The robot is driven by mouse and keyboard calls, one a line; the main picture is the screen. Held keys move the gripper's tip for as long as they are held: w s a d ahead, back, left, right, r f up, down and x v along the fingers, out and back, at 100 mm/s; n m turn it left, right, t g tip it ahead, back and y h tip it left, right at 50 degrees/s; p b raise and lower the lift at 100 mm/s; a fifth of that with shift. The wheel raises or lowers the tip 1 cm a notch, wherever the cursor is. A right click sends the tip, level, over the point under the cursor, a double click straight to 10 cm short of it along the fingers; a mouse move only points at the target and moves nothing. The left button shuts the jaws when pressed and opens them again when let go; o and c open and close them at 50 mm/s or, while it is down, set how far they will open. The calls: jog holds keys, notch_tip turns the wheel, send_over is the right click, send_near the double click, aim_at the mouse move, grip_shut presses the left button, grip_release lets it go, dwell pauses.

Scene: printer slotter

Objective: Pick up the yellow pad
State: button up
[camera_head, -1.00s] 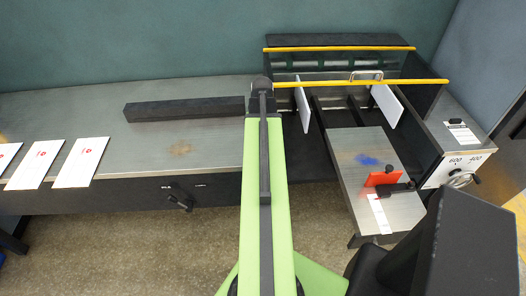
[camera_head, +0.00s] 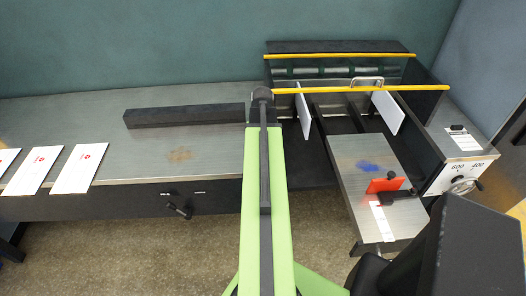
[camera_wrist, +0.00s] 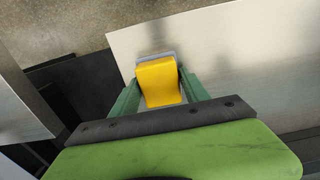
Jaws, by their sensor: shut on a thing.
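The yellow pad (camera_wrist: 160,82) is in the wrist view, between the two green fingers of my gripper (camera_wrist: 158,92). My gripper is shut on it. A grey edge shows along the pad's far end, and a pale metal surface (camera_wrist: 230,60) lies behind it. I cannot tell whether the pad touches that surface. In the head view my arm covers the gripper, and the pad does not show there.
A machine with yellow rails (camera_head: 360,90) and upright white plates (camera_head: 388,112) stands at the right. Its metal tray (camera_head: 350,180) carries a red block (camera_head: 384,185). A dark bar (camera_head: 185,115) and white cards (camera_head: 80,168) lie on the left table (camera_head: 130,165).

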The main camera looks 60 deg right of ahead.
jog(key=shift+r, duration=0.1)
notch_tip(320, 180, up, 4)
jog(key=p, duration=0.4)
jog(key=shift+r, duration=0.1)
jog(key=s+d+r+p, duration=0.1)
jog(key=d+r+p, duration=0.1)
jog(key=d, duration=0.1)
jog(key=s+d+r+p, duration=0.2)
jog(key=d, duration=0.2)
jog(key=s+d+r+p, duration=0.2)
jog(key=d+p, duration=0.1)
jog(key=shift+s+d+r, duration=0.15)
jog(key=shift+d+r, duration=0.1)
jog(key=shift+r, duration=0.05)
